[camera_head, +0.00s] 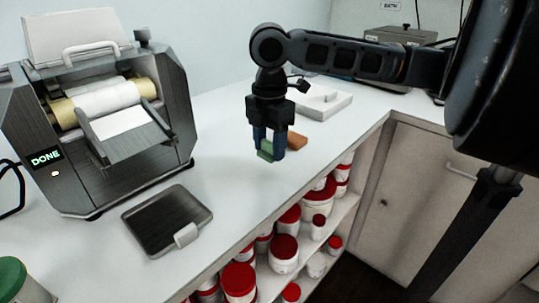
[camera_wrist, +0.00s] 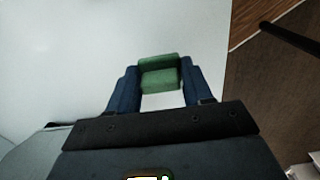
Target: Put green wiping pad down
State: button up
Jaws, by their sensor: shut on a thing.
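The green wiping pad (camera_wrist: 160,75) is held between the two blue fingers of my gripper (camera_wrist: 158,88) in the wrist view. In the head view the pad (camera_head: 266,150) shows at the tips of my gripper (camera_head: 268,147), over the white counter (camera_head: 222,119). My gripper points down and is shut on the pad. I cannot tell whether the pad touches the counter.
An orange-brown block (camera_head: 297,140) lies just right of my gripper. A white tray (camera_head: 325,104) stands behind it. The mill (camera_head: 100,125) showing DONE and a dark flat tray (camera_head: 165,220) are at left. Red-lidded tubs (camera_head: 284,250) fill the shelf below the counter's front edge.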

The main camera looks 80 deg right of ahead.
aim_at(270, 156)
jog(key=shift+f, duration=1.45)
jog(key=shift+f, duration=0.25)
jog(key=o, duration=0.9)
jog(key=shift+r, duration=0.1)
jog(key=r, duration=0.7)
jog(key=shift+s+d+r, duration=0.15)
jog(key=shift+d+r, duration=0.1)
jog(key=shift+r, duration=0.15)
